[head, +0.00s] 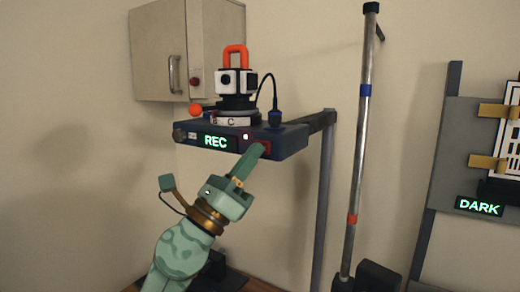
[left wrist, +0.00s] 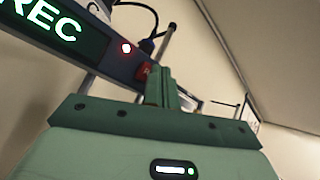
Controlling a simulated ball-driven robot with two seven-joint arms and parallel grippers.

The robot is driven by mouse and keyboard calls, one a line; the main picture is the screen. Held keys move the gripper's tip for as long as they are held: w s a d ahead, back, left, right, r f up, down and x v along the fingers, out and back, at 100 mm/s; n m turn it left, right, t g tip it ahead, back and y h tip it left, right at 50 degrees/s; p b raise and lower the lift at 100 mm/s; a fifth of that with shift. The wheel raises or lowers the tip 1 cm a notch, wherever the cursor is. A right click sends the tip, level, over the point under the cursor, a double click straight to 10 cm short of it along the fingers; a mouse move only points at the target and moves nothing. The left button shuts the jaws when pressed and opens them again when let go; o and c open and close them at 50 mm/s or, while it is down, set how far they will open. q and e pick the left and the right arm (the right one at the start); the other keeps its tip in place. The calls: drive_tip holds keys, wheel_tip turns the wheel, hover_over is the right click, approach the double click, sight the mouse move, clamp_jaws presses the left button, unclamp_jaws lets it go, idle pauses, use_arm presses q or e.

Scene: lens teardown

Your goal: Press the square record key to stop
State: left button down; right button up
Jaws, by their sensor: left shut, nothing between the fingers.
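The dark recorder unit (head: 290,143) sits on a wall-side bracket, and its front display (head: 215,142) reads REC in green. A small red light (head: 245,137) glows beside the display and also shows in the left wrist view (left wrist: 126,48). The red square record key (left wrist: 143,71) is at the right of the unit's front. My left gripper (head: 259,150) is shut and empty, with its fingertips at the key, partly covering it. I cannot tell whether they touch it or whether it is pushed in. My right gripper is in neither view.
A white-and-black camera head (head: 236,82) with an orange handle stands on the unit, with a black cable (head: 268,88) beside it. A metal pole (head: 361,150) stands to the right. Further right is a rack with a DARK sign (head: 479,206). A cabinet (head: 160,50) hangs behind.

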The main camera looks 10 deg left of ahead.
use_arm(q)
drive_tip(key=shift+s+a+p, duration=0.3)
drive_tip(key=shift+s+p, duration=0.25)
drive_tip(key=shift+s, duration=0.3)
drive_tip(key=shift+s+a+p, duration=0.35)
drive_tip(key=shift+s+p, duration=0.1)
drive_tip(key=shift+s, duration=0.5)
drive_tip(key=shift+s+a+p, duration=0.3)
drive_tip(key=shift+s+p, duration=0.1)
drive_tip(key=shift+s, duration=0.5)
drive_tip(key=shift+s+a+p, duration=0.35)
drive_tip(key=shift+s+p, duration=0.1)
drive_tip(key=shift+s, duration=0.5)
